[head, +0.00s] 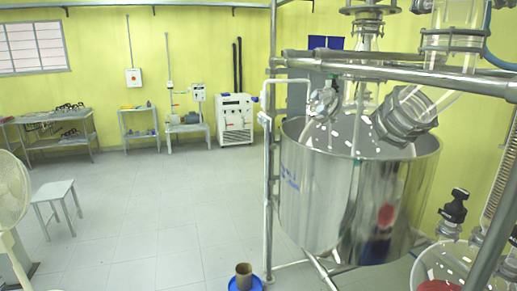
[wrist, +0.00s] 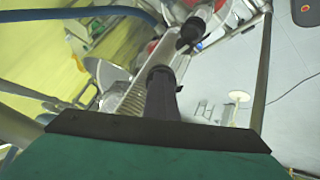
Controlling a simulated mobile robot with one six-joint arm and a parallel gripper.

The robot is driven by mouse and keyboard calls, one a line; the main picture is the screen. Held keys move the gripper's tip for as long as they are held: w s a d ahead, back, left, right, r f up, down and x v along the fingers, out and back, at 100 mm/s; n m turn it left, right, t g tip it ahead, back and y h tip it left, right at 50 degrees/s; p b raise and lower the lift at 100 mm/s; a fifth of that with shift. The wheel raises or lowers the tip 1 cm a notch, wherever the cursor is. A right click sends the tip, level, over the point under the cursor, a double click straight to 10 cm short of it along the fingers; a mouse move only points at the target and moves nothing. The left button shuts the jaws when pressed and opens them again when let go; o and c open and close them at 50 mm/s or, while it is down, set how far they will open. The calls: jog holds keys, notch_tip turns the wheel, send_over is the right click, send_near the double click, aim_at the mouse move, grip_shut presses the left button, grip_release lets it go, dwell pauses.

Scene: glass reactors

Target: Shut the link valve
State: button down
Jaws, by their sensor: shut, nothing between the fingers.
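In the wrist view my gripper (wrist: 161,74) points up the picture from a green body with a black edge. Its dark fingers are together, with nothing seen between them. Just past the fingertips and a little to the right is a black valve part (wrist: 191,31) on pale glass pipework. I cannot tell whether the fingers touch it. In the head view a black-handled valve (head: 454,207) stands above a glass vessel (head: 455,257) at the lower right. I cannot tell whether either is the link valve, or how its handle is set. My gripper does not show in the head view.
A large steel vat (head: 345,190) stands inside a pipe frame (head: 269,190). A blue-based pot (head: 244,278) is on the floor. A stool (head: 58,200) and a fan (head: 12,195) stand left. The middle floor is clear. In the wrist view a coiled tube (wrist: 128,104) and poles crowd the gripper.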

jog(key=shift+s+a+f+b, duration=0.3)
jog(key=shift+s+a+b, duration=0.2)
jog(key=shift+a, duration=0.1)
jog(key=shift+s+a, duration=0.1)
jog(key=shift+a, duration=0.3)
dwell(0.8)
jog(key=shift+s+f, duration=0.25)
jog(key=shift+s+d+r, duration=0.1)
dwell(0.4)
jog(key=p+v, duration=0.5)
jog(key=p, duration=0.4)
jog(key=shift+s+d+r+p, duration=0.1)
jog(key=shift+s+r+p, duration=0.15)
jog(key=shift+p, duration=0.05)
dwell(0.5)
